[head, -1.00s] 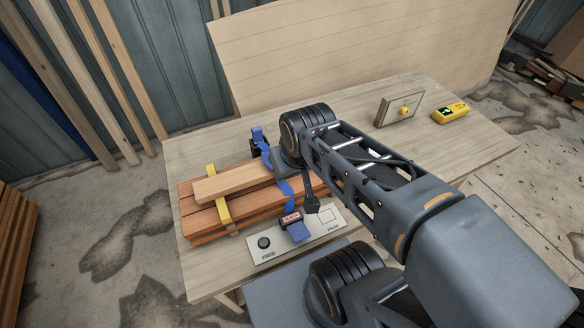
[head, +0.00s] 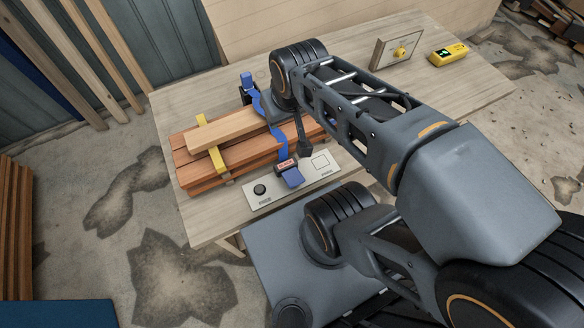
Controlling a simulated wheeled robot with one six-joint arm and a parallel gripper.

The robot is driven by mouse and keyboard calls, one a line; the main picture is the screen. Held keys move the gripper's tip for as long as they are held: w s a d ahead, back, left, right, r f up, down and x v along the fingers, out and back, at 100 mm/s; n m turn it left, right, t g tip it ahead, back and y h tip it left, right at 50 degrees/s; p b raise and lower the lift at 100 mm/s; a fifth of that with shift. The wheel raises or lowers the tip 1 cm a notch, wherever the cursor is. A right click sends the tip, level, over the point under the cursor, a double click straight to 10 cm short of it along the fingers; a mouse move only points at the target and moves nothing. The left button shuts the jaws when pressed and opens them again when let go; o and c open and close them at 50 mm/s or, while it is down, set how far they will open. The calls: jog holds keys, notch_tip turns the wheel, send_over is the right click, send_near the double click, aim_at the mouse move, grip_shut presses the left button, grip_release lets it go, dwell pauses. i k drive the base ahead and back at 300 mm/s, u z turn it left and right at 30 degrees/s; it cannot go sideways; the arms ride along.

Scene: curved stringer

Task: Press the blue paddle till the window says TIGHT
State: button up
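The blue paddle (head: 293,179) sticks out at the front of a ratchet on the pale plate at the bench's front edge. Its small window (head: 285,165) shows a red label, too small to read surely now. A blue strap (head: 280,141) runs from the ratchet back over the stacked boards. My gripper (head: 305,152) hangs from the dark wrist, just behind and right of the paddle, apart from it as far as I can see. It looks narrow and dark, with nothing visible in it. Whether its fingers are open or shut is unclear.
The plate (head: 321,178) has a black knob (head: 260,190) and an outlined square. A framed yellow knob (head: 400,52) and yellow device (head: 449,54) stand at the back right.

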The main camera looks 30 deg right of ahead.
aim_at(293, 177)
jog(key=k, duration=0.5)
jog(key=z, duration=1.1)
jog(key=k, duration=0.8)
jog(key=u, duration=1.35)
jog(key=i, duration=0.5)
